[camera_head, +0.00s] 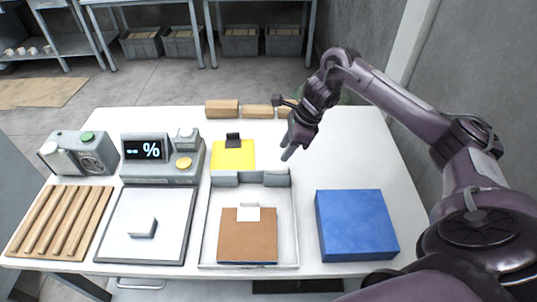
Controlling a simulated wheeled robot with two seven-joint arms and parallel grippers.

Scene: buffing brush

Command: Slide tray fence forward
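A shallow white tray (203,238) lies on the white table, right of centre in the row of items. A low grey fence (277,179) stands across its far part, with raised blocks at both ends. A brown square piece (247,240) with a white tab (240,213) lies in the near part of the tray. My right gripper (287,154) is above and just behind the fence's right end, pointing down. I cannot tell whether it touches the fence or whether its fingers are apart. My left gripper is out of view.
A yellow pad (232,156) with a black clip is behind the fence. A blue block (355,226) stands right of the tray. A flat plate (145,248), a display device (147,149) and a slatted wooden rack (60,222) are left. Wooden blocks (222,108) line the far edge.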

